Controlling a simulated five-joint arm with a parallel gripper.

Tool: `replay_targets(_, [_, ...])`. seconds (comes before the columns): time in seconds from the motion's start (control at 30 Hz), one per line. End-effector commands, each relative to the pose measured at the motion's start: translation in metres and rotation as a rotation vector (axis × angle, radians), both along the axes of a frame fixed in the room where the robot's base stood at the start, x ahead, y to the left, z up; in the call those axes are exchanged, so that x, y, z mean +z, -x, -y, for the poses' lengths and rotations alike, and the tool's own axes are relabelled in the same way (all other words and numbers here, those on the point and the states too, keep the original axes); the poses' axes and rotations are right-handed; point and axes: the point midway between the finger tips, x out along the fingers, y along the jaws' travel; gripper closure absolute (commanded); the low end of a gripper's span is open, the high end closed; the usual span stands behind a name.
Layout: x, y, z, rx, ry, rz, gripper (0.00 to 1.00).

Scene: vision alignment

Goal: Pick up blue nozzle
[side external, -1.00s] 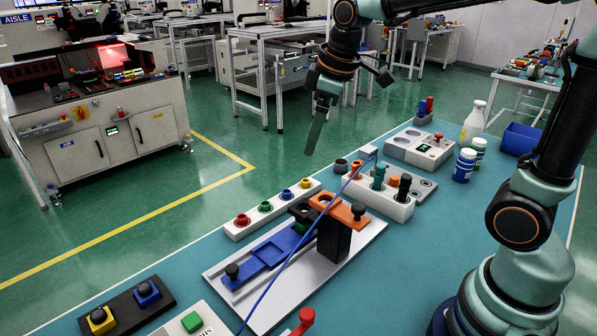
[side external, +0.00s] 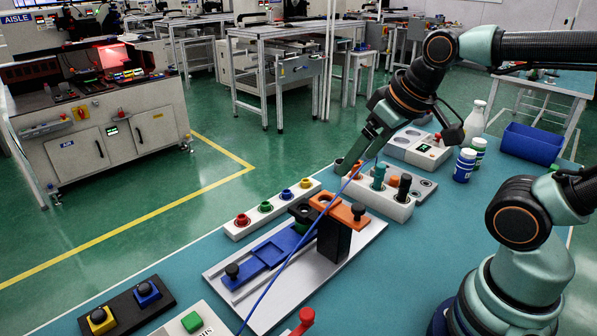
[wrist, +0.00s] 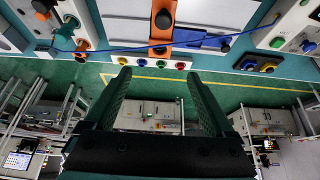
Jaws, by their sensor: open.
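A blue cable (side external: 290,265) arches over the grey fixture (side external: 340,262) with its black post and orange bar. A white block (side external: 378,195) with dark and teal plugs stands right of my gripper. Blue-labelled bottles and a blue bin (side external: 532,144) are farther right.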

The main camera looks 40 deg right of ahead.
Motion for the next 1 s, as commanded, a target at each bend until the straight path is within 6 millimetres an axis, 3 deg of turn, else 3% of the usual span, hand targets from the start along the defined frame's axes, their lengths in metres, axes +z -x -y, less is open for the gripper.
replay_targets(0.07, [0.000,0.000,0.000,0.001,0.000,0.000,0.15])
replay_targets(0.1, [0.000,0.000,0.000,0.001,0.000,0.000,0.31])
replay_targets(0.13, [0.000,0.000,0.000,0.001,0.000,0.000,0.33])
replay_targets(0.57, [0.007,-0.010,0.001,0.049,0.027,-0.019,0.33])
replay_targets(0.8, [0.027,-0.058,0.008,0.288,0.144,-0.108,0.33])
replay_targets(1.0, [0.030,-0.108,0.016,0.524,0.234,-0.185,0.33])
